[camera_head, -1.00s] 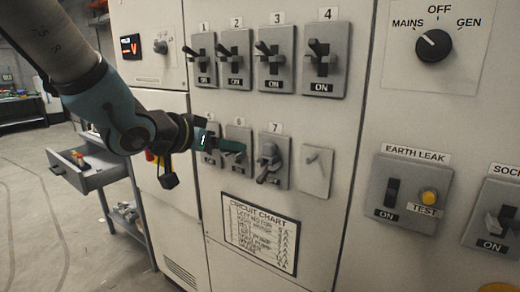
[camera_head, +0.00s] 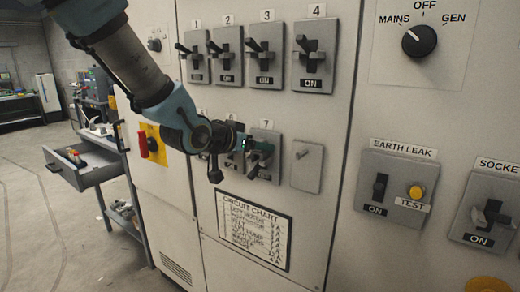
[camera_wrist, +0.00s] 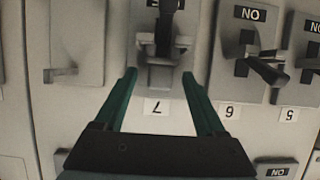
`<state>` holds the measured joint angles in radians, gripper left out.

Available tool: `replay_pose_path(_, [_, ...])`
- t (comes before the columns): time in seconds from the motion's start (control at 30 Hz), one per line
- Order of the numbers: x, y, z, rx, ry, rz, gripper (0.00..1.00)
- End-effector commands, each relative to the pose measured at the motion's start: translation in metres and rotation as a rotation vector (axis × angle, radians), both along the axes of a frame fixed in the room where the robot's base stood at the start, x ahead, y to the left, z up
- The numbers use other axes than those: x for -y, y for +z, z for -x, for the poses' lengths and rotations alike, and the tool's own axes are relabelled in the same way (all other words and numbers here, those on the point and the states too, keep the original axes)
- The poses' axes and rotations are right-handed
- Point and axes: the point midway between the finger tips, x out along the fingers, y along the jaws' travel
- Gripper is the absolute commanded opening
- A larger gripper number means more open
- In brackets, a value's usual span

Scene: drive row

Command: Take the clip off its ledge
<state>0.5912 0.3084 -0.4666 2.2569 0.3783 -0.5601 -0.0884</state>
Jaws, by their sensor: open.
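My gripper (camera_head: 262,156) reaches in front of switch 7 (camera_head: 264,135) in the head view and hides much of it. In the wrist view, which is upside down, my gripper (camera_wrist: 159,75) is open and empty. Its teal fingertips are on either side of the lower part of the switch 7 plate (camera_wrist: 153,80). A light grey piece (camera_wrist: 181,42) sits at the dark lever of switch 7, a little beyond the fingertips. It may be the clip; I cannot tell for sure. Whether the fingertips touch the plate is not clear.
Switch 6 (camera_wrist: 243,62) is close beside one finger, its lever sticking out. A blank plate with a peg (camera_head: 307,166) is right of switch 7. Switches 1 to 4 (camera_head: 263,57) are above, the circuit chart (camera_head: 253,229) below. An open drawer (camera_head: 85,165) juts out at left.

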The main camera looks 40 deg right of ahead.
Motion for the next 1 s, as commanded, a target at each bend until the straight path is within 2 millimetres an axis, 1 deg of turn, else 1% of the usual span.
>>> replay_pose_path(0.2, [0.0003, -0.0002, -0.0002, 0.000, 0.000, 0.000, 0.71])
replay_pose_path(0.83, [0.0000, 0.0000, -0.0002, 0.000, 0.000, 0.000, 0.01])
replay_pose_path(1.0, [0.0000, 0.0000, -0.0002, 0.000, 0.000, 0.000, 0.00])
